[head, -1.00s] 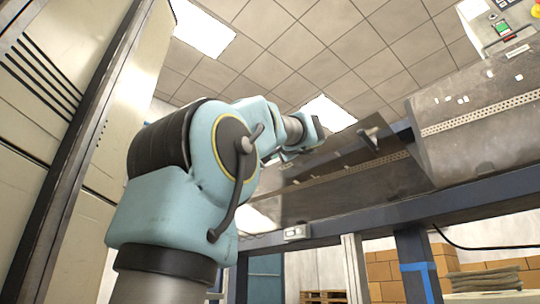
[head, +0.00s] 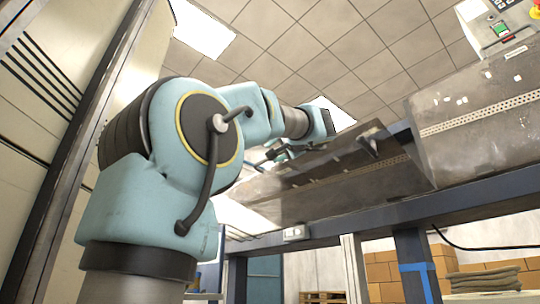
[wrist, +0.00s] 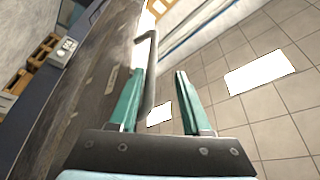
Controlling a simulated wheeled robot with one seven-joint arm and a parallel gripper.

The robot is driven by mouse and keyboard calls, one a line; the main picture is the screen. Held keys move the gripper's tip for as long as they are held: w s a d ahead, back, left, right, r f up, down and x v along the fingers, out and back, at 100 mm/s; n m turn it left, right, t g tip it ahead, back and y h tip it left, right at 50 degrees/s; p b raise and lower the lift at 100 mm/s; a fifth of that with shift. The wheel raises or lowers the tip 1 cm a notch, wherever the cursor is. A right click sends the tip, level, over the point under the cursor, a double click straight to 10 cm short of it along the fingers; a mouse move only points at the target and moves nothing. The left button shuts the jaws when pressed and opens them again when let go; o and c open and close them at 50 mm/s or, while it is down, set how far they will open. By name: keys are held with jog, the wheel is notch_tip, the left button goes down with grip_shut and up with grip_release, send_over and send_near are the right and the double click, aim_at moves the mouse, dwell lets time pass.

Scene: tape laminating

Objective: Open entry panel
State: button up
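The entry panel (head: 335,185) is a grey-brown, see-through sheet that slopes in the middle of the head view, with small fittings along it. In the wrist view the panel (wrist: 95,90) fills the left side. A dark bar-like handle (wrist: 149,75) stands off it. My gripper (wrist: 160,74) is open, with two green fingers spread apart. The handle lies between the fingers, close to the left one; whether they touch is not clear. In the head view my gripper (head: 275,153) is small at the panel's far-left edge, partly hidden by my arm.
A blue-grey frame beam (head: 390,212) runs below the panel. A second perforated panel (head: 480,120) and a control box with buttons (head: 500,28) are at the right. A tall cabinet (head: 60,90) stands close at the left. Boxes (head: 385,272) are behind.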

jog(key=v, duration=0.6)
jog(key=shift+s, duration=0.25)
jog(key=shift+s+d+f, duration=0.1)
jog(key=shift+d, duration=0.05)
jog(key=b+v, duration=0.3)
jog(key=v, duration=0.9)
jog(key=shift+f, duration=0.2)
dwell(0.5)
jog(key=shift+d, duration=0.1)
